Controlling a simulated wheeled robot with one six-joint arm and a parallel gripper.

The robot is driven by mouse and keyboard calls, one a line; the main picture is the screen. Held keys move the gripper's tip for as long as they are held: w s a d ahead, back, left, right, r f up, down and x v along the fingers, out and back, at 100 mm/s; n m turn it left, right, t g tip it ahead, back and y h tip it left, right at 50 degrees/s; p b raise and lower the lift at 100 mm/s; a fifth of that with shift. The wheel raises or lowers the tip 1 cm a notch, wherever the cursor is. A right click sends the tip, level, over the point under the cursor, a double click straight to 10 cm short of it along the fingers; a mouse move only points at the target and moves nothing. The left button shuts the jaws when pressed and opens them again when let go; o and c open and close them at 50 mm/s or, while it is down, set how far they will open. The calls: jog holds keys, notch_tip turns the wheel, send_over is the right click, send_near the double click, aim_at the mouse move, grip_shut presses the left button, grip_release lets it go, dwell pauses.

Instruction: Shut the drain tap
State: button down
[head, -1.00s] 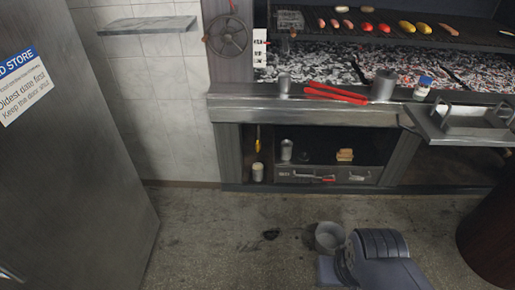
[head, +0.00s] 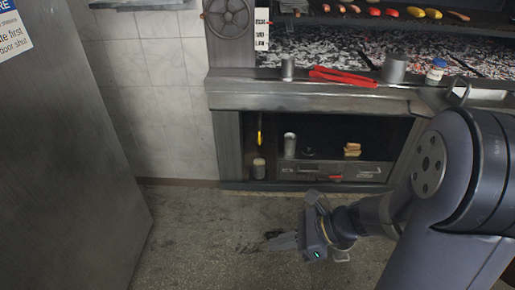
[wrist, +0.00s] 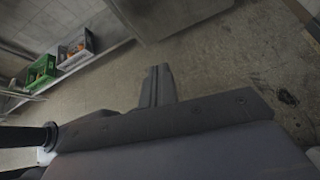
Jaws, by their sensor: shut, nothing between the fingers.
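My gripper (head: 276,242) is low over the floor in front of the grill bench, pointing left, with its fingers together and empty. In the wrist view the closed fingers (wrist: 158,80) stand out over bare floor. A small red lever (head: 335,178) shows on the front of the low panel under the bench; it may be the drain tap, but it is too small to tell its setting. My gripper is below it in the head view and apart from it. The lever is not seen in the wrist view.
Red tongs (head: 343,77), a metal pot (head: 395,68) and a jar (head: 436,70) stand on the bench ledge (head: 300,98). The wrist view shows a green crate (wrist: 44,72) by the wall. Floor at left is clear.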

jog(key=w+d+f+m+t+b, duration=0.5)
jog(key=w+f+m, duration=0.2)
jog(key=f+m, duration=0.2)
jog(key=w+d+f+m+t+h+b, duration=0.1)
jog(key=w+d+f+m+t+b, duration=0.3)
jog(key=w+f+m, duration=0.3)
jog(key=w+d+f+m+t+h+b, duration=0.1)
jog(key=w+d+f+m+t+b, duration=0.4)
jog(key=f+m, duration=0.7)
jog(key=shift+w+d+f+t+b, duration=0.3)
jog(key=shift+w+f+t+b, duration=0.1)
jog(key=shift+w+f+t, duration=0.4)
jog(key=shift+w+r, duration=0.1)
jog(key=shift+w, duration=0.05)
